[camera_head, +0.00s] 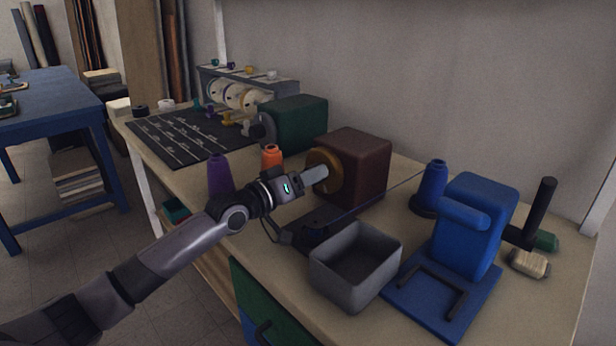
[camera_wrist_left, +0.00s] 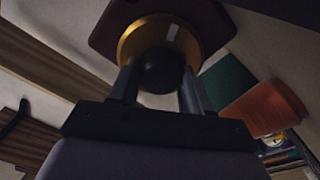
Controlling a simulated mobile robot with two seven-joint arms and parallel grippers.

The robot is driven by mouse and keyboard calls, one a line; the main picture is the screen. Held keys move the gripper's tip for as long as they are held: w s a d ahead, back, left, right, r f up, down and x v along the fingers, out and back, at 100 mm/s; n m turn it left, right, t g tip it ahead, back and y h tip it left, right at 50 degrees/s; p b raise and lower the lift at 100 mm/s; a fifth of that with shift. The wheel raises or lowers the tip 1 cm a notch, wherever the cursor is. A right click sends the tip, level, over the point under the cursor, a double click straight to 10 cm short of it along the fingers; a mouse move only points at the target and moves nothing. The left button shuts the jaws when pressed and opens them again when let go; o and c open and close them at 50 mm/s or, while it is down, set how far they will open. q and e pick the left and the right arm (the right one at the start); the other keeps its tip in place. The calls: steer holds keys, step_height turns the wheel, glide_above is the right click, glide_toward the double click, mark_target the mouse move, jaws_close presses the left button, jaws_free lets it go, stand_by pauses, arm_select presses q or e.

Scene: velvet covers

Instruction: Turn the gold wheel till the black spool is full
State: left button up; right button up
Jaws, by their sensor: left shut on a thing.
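The gold wheel (camera_head: 328,160) is on the left face of a dark brown box (camera_head: 362,165) on the bench. My left gripper (camera_head: 318,176) reaches in from the left against the wheel's front. In the left wrist view the gold wheel (camera_wrist_left: 130,45) faces my camera, with a pale mark near its top. A dark round knob (camera_wrist_left: 161,70) in front of the wheel sits between my left fingers (camera_wrist_left: 158,90), which are shut on it. I cannot single out the black spool with certainty. My right gripper is not in view.
A grey open bin (camera_head: 335,278) stands in front of the box. A blue machine (camera_head: 470,225) and blue cone (camera_head: 432,185) are to the right. An orange cone (camera_head: 271,157) and purple cone (camera_head: 219,174) stand behind my left arm. A green box (camera_head: 295,122) is farther back.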

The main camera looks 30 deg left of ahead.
arm_select(q)
steer(key=o, duration=1)
steer(key=shift+p+v, duration=0.4)
steer(key=shift+v, duration=3.2)
steer(key=shift+a, duration=0.1)
